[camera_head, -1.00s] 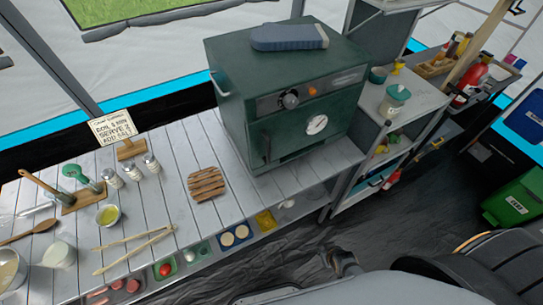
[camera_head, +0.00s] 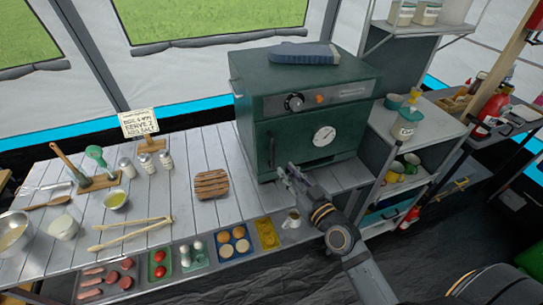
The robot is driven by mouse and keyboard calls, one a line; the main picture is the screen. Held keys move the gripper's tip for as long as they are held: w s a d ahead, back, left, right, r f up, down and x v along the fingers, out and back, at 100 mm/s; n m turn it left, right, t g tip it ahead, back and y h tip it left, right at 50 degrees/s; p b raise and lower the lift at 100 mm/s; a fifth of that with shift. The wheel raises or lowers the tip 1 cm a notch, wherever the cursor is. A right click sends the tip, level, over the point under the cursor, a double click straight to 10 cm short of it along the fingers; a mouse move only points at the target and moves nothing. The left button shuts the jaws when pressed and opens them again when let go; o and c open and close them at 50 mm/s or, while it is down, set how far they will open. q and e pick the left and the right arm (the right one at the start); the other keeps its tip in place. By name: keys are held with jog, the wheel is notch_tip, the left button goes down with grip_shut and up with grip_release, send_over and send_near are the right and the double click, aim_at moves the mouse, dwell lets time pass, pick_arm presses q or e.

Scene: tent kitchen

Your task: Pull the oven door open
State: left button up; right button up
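The dark green oven (camera_head: 305,105) stands on the slatted counter at centre. Its front door (camera_head: 305,140) looks shut and carries a round white gauge (camera_head: 324,136). A dark upright handle (camera_head: 271,150) is at the door's left side. My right gripper (camera_head: 286,171) is in front of the door's lower left part, just below and right of the handle. I cannot tell whether it touches the door, or whether its small fingers are apart. The gripper hides part of the oven's lower front edge. My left gripper is out of view.
A blue-grey object (camera_head: 304,53) lies on the oven. A wooden trivet (camera_head: 211,184) sits on the counter (camera_head: 190,220) left of the oven. Food trays line the front edge, with a small cup (camera_head: 292,219) near my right arm. Shelves (camera_head: 425,115) stand to the right.

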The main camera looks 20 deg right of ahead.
aim_at(273, 167)
jog(key=p+x, duration=0.1)
jog(key=x, duration=0.8)
jog(key=shift+w, duration=0.1)
jog(key=shift+c, duration=0.5)
grip_shut()
